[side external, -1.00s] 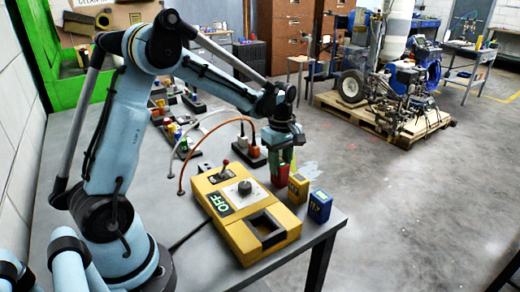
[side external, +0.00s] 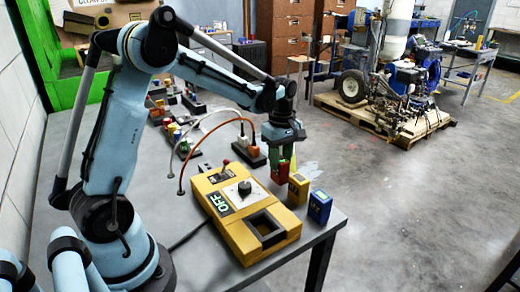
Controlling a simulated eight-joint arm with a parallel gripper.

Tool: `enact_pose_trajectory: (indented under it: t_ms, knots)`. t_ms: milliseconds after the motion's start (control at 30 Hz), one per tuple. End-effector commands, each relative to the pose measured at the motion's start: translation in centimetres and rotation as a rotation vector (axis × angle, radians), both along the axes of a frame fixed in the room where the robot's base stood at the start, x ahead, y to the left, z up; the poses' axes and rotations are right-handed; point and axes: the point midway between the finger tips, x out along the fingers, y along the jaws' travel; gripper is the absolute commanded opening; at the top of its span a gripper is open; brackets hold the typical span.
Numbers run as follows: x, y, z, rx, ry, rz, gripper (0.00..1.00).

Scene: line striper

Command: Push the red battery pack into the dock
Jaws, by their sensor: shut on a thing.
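My gripper (side external: 284,153) points down and is shut on the red battery pack (side external: 281,173). The pack is upright beyond the far right edge of the yellow box, and its upper part is partly hidden by the fingers. It seems to hang just above the table; the exact gap cannot be told. The dock (side external: 264,226) is a dark rectangular opening in the near end of the yellow box (side external: 222,232). It looks empty.
A yellow pack (side external: 298,187) and a blue pack (side external: 320,207) stand upright by the table edge, right of the red pack. The box top has a dial (side external: 244,187) and a red-tipped lever (side external: 227,164). Cables (side external: 215,127) arch behind it.

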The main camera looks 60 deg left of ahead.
Motion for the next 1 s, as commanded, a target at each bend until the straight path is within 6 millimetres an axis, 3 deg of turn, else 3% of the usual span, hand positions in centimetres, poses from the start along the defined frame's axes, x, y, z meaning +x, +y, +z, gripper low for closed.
enact_pose_trajectory:
  t_ms: [1000]
  knots:
    - [0.0,0.0,3.8,0.000,0.000,0.000,0.09]
